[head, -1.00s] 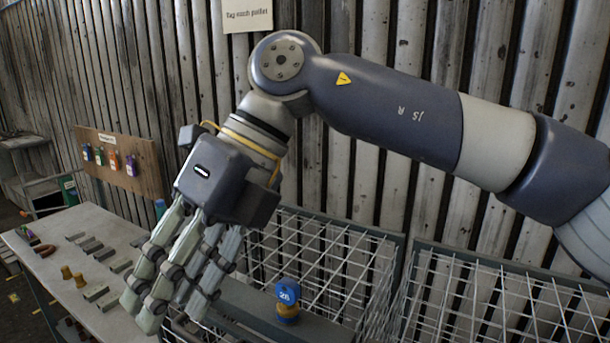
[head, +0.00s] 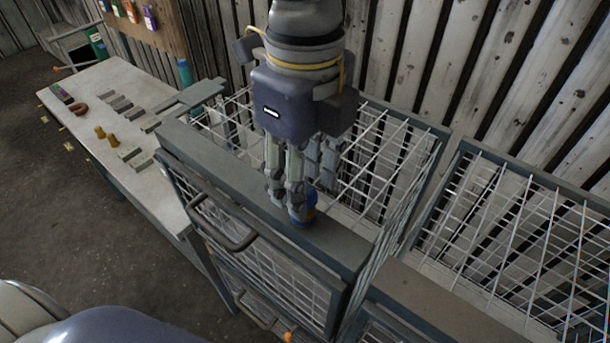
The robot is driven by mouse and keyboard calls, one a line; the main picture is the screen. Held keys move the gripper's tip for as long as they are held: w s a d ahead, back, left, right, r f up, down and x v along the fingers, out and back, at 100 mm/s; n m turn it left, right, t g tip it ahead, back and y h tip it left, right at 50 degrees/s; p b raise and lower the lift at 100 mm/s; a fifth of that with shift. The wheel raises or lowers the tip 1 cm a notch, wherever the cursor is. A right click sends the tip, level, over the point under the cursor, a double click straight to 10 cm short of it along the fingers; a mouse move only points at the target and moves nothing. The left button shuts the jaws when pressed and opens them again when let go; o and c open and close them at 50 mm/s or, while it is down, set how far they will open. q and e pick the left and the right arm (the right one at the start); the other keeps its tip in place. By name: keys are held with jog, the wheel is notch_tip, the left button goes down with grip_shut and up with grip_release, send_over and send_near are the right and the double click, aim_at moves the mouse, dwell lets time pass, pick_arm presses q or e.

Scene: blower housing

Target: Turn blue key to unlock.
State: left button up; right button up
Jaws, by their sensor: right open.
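The blue key (head: 309,201) stands on the top rail of a wire mesh cage, with a yellow part at its base. My right gripper (head: 296,205) points down right at the key, its fingers in front of and beside it. The fingers cover part of the key, so its face and exact turn are hidden. The gripper is open; I cannot tell whether a fingertip touches the key. My left gripper is not in view.
The cage has a dark handle (head: 222,226) on its front. A second mesh cage (head: 520,230) stands to the right. A workbench (head: 110,90) with several small blocks is at the left, below a board with coloured tags. A plank wall stands behind.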

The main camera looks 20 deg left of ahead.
jog(key=shift+f, duration=0.95)
jog(key=shift+s+f+p, duration=0.15)
jog(key=shift+f+p, duration=0.15)
jog(key=shift+f, duration=0.05)
jog(key=shift+c, duration=0.8)
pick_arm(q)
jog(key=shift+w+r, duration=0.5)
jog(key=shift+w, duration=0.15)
pick_arm(e)
grip_shut()
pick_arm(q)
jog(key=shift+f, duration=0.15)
